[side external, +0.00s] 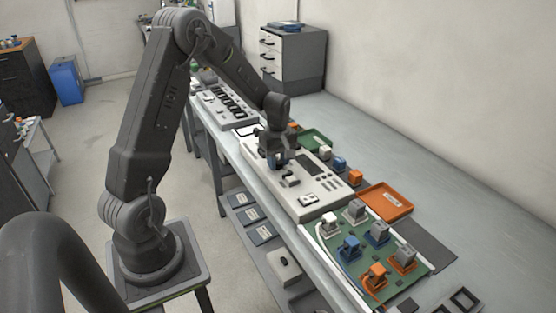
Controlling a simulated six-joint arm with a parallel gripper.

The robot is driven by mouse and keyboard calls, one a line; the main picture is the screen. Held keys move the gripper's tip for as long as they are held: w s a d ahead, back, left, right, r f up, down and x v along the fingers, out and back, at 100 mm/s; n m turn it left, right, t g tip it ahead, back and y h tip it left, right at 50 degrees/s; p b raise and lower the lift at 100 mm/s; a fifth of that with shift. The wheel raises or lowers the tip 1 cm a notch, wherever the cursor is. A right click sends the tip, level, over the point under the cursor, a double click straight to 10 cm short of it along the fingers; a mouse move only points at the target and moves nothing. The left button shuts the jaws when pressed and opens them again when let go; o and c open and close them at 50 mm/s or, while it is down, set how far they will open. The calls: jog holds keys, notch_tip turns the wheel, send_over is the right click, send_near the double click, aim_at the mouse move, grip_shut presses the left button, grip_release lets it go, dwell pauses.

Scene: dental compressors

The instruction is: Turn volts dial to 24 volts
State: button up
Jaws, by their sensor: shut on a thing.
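A light grey control panel (309,203) lies on the bench, with a dark display and several small keys and knobs on its top. My gripper (281,164) points down at the left part of this panel and is shut on a small knob-like part there, apparently the volts dial. The fingers hide most of that part, so its pointer and its setting cannot be read. A small grey block-like knob (291,181) stands on the panel just in front of the gripper. A white plate with dark marks (309,200) is nearer the panel's front corner.
A green board (398,285) with several coloured connectors is at the near right.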

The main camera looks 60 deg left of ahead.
jog(key=shift+m, duration=0.3)
jog(key=m, duration=1.1)
jog(key=shift+m, duration=0.4)
jog(key=m, duration=1.1)
jog(key=shift+m, duration=0.3)
jog(key=o, duration=0.9)
